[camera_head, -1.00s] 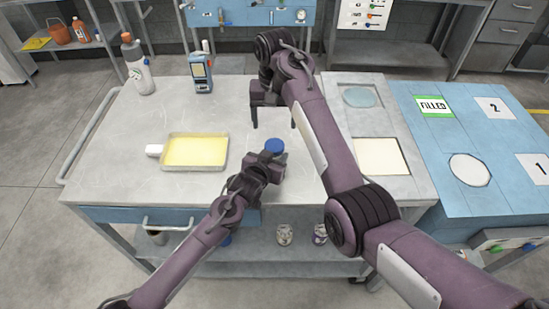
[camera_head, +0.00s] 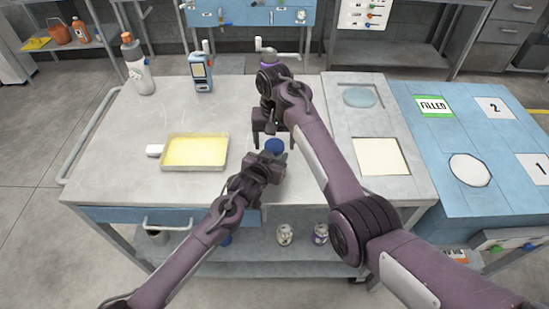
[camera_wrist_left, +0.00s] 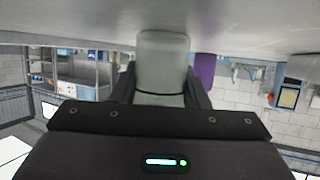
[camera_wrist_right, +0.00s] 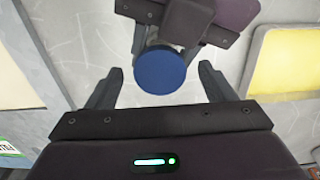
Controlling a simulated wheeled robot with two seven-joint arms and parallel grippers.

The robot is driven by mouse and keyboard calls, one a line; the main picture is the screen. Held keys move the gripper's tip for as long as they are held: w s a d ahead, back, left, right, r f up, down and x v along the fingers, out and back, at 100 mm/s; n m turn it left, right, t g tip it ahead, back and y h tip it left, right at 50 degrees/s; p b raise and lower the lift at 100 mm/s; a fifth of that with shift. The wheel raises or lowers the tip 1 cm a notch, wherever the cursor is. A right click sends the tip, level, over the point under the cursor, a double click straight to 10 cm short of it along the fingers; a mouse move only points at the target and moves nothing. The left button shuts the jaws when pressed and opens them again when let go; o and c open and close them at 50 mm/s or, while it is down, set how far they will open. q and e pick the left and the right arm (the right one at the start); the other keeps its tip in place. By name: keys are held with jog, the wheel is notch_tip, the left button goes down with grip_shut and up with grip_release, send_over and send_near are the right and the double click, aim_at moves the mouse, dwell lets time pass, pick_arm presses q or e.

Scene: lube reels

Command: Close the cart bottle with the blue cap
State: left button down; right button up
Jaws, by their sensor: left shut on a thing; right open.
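A round blue cap (camera_head: 275,146) shows just above my left gripper (camera_head: 265,160). In the right wrist view the blue cap (camera_wrist_right: 160,72) sits between the spread fingers of my right gripper (camera_wrist_right: 157,88), with gaps on both sides. My right gripper (camera_head: 272,137) is open and points down over it. My left gripper (camera_wrist_left: 163,90) is shut on a pale translucent bottle (camera_wrist_left: 162,65) that stands at the table surface. The bottle's top is hidden in the left wrist view. I cannot tell how firmly the cap sits on it.
A tray of yellow liquid (camera_head: 195,152) lies left on the table. A device with a crank handle (camera_head: 280,54) stands behind my right arm. A blue panel (camera_head: 460,115) is at the right.

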jog(key=c, duration=1)
jog(key=shift+m, duration=0.9)
jog(key=shift+c, duration=0.2)
jog(key=o, duration=1.2)
jog(key=shift+c, duration=0.2)
notch_tip(320, 180, up, 12)
pick_arm(q)
jog(key=c, duration=0.7)
grip_release()
jog(key=shift+c, duration=0.2)
